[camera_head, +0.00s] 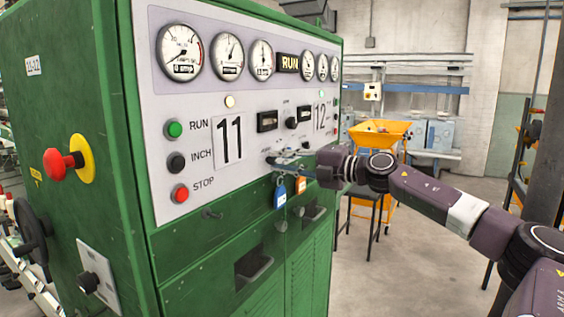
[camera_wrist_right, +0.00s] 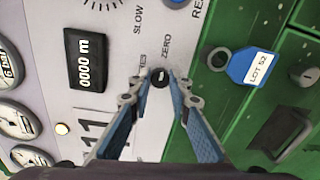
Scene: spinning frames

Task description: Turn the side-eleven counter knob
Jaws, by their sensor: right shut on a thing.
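The side-eleven counter knob (camera_wrist_right: 160,76) is a small black knob on the pale panel, beside the word ZERO in the right wrist view. My right gripper (camera_wrist_right: 160,84) has its two fingertips on either side of the knob and is shut on it. My left gripper is not in view.
A blue tag (camera_head: 280,195) and an orange tag (camera_head: 299,186) hang just below my right gripper. RUN (camera_head: 174,129), INCH (camera_head: 176,161) and STOP (camera_head: 180,193) buttons lie left of it. A red emergency button (camera_head: 62,163) sticks out at the side.

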